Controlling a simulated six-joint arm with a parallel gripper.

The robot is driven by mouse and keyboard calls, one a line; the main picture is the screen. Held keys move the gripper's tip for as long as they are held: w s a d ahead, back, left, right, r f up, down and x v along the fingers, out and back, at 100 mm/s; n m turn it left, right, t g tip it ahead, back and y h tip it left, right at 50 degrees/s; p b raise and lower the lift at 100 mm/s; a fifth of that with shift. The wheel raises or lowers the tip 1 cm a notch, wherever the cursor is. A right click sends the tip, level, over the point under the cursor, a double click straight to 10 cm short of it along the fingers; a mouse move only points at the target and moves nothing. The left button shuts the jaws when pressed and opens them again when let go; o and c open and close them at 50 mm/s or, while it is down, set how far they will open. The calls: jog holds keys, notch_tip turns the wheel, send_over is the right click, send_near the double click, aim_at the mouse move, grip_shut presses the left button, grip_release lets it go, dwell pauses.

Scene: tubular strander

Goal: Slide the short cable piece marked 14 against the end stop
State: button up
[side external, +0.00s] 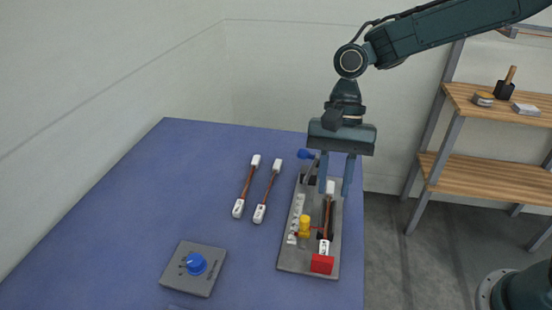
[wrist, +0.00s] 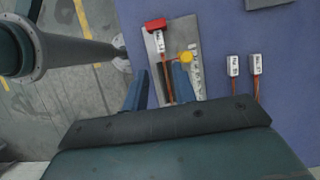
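A short copper-coloured cable piece (side external: 327,218) with white end blocks lies lengthwise on a grey fixture plate (side external: 293,262). Its near white end (side external: 323,247) bears a dark label, too small to read surely; it also shows in the wrist view (wrist: 160,45). The red end stop (side external: 322,264) stands right by that end; I cannot tell whether they touch. In the wrist view the red stop (wrist: 155,24) is at the top. My gripper (side external: 335,192) is open over the far part of the cable, with its fingers (wrist: 160,70) on either side of the line of the cable.
A yellow knob (side external: 304,227) stands on the plate left of the cable, and a blue-handled lever (side external: 305,154) at its far end. Two similar cable pieces (side external: 246,187) (side external: 268,190) lie on the blue table. A grey box with a blue knob (side external: 195,264) is nearer.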

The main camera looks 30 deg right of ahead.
aim_at(325, 247)
jog(key=x, duration=1.2)
grip_shut()
